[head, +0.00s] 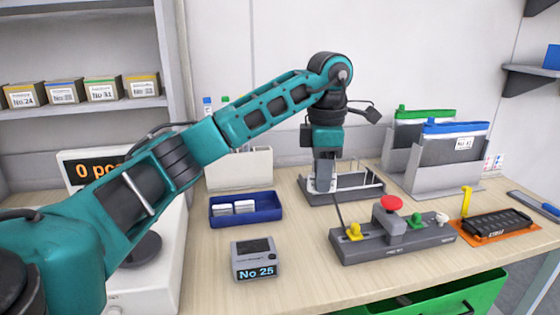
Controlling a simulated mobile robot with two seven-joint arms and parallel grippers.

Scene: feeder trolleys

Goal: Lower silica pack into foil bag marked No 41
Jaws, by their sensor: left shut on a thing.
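My left gripper (321,186) points down at the left end of a dark stand with a metal wire frame (368,191). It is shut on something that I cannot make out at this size. Two white packs, likely silica packs (233,208), lie in a blue tray (262,214) to the left of the gripper. Two dark foil bags stand in grey holders at the back right, one with a green top (425,114) and one with a blue top (456,127). The blue-topped bag has a white label with a number too small to read surely. My right gripper is not in view.
A control box with a red button (391,203) stands at the front. A small display reading No 25 (255,260) is left of it. An orange mat with a black device (496,223) lies right. A green drawer (440,298) is below the edge. Labelled boxes (102,89) fill the shelf.

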